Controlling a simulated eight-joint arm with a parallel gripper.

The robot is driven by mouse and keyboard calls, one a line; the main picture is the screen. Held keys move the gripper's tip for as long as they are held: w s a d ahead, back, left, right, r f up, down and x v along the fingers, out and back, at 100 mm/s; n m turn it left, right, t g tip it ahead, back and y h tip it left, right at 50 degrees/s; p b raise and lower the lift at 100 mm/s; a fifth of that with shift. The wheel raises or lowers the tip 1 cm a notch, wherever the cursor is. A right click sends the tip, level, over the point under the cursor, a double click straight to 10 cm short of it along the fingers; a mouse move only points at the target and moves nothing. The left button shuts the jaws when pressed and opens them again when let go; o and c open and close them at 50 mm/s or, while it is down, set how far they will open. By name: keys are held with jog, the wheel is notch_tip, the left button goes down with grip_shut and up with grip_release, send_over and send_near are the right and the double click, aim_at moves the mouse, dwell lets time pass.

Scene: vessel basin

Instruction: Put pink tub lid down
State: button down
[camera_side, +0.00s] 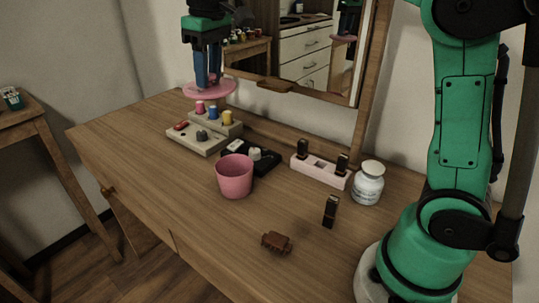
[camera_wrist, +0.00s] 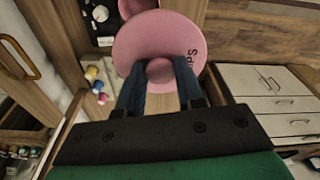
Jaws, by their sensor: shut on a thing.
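The pink tub lid (camera_side: 209,88) is a flat round disc held level in the air above the stepped rack at the back left of the desk. My gripper (camera_side: 208,80) is above it, shut on its knob. In the wrist view the lid (camera_wrist: 158,45) shows dark lettering on its right part, and my gripper's blue fingers (camera_wrist: 160,85) close on the round pink knob. The pink tub (camera_side: 234,177) stands upright and open on the desk, to the right of and nearer than the lid. The lid hides part of the scene in the wrist view.
A stepped rack (camera_side: 204,138) with coloured spools stands below the lid. A black tray (camera_side: 262,160) lies behind the tub. A pink holder (camera_side: 320,171), white jar (camera_side: 367,184), dark upright piece (camera_side: 330,211) and brown clip (camera_side: 276,242) are to the right. The front left desk is clear.

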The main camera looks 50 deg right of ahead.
send_over(204, 221)
notch_tip(204, 221, down, 5)
jog(key=shift+n, duration=0.3)
jog(key=f, duration=1.4)
jog(key=shift+s+d+f, duration=0.1)
jog(key=shift+s+f, duration=0.1)
jog(key=shift+f, duration=2.3)
jog(key=shift+f, duration=0.15)
jog(key=c, duration=0.6)
grip_release()
jog(key=shift+o, duration=0.2)
